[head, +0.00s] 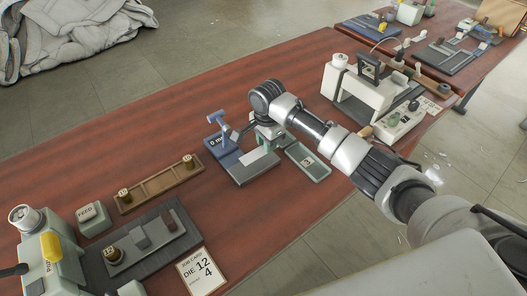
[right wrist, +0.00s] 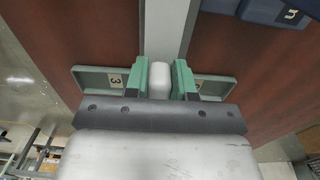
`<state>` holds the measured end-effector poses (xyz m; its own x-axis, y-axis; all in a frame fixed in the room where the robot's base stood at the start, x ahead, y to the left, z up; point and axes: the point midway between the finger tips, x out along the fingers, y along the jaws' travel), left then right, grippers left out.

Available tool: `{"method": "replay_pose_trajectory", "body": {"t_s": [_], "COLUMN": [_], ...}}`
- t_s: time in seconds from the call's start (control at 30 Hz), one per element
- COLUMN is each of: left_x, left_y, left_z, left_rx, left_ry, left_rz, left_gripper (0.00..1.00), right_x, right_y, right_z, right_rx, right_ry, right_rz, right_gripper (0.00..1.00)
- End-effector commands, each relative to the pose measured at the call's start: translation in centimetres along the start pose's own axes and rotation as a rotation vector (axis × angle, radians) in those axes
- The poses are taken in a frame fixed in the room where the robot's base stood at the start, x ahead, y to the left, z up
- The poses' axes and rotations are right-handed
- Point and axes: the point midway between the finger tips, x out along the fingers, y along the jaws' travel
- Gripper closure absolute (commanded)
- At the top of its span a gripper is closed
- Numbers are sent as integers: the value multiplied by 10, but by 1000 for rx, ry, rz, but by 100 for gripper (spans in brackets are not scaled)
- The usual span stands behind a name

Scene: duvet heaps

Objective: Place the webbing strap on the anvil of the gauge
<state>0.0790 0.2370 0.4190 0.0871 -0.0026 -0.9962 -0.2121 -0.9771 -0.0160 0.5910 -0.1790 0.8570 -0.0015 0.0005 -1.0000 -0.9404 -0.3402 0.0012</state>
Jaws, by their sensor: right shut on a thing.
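The gauge (head: 213,143) is blue with a display reading about 0 mm and a blue post and handle on top. Its dark base carries a pale grey strip, which I take for the webbing strap (head: 258,163). In the right wrist view the pale strap (right wrist: 169,28) runs away from between the green fingers. My right gripper (head: 268,137) is shut on its near end, close beside the gauge. A corner of the gauge (right wrist: 274,10) shows at the top right there. Whether the strap touches the anvil I cannot tell. My left gripper is out of view.
A green tray labelled 3 (head: 308,162) lies just right of the gauge, beneath my right gripper. A wooden rack (head: 160,184) and a job card (head: 202,271) lie to the left. A white machine (head: 365,95) stands to the right. Bare table lies behind the gauge.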

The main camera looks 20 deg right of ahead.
Motion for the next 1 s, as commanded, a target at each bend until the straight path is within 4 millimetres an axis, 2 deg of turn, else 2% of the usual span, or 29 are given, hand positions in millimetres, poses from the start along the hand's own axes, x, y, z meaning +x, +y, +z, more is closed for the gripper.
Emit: {"method": "replay_pose_trajectory", "body": {"t_s": [0.17,0.4,0.83,0.87,1.0], "left_x": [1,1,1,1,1], "left_y": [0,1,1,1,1], "left_z": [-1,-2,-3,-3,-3], "left_rx": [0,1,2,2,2], "left_ry": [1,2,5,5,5], "left_rz": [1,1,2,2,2], "left_gripper": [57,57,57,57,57], "right_x": [10,42,49,49,49], "right_y": [-7,-7,-7,-7,-7], "right_z": [6,6,6,6,6], "right_rx": [0,-1,-2,-2,-2], "right_ry": [2,3,1,1,2], "right_rz": [1,1,0,-1,-1], "right_gripper": [98,98,98,72,51]}}
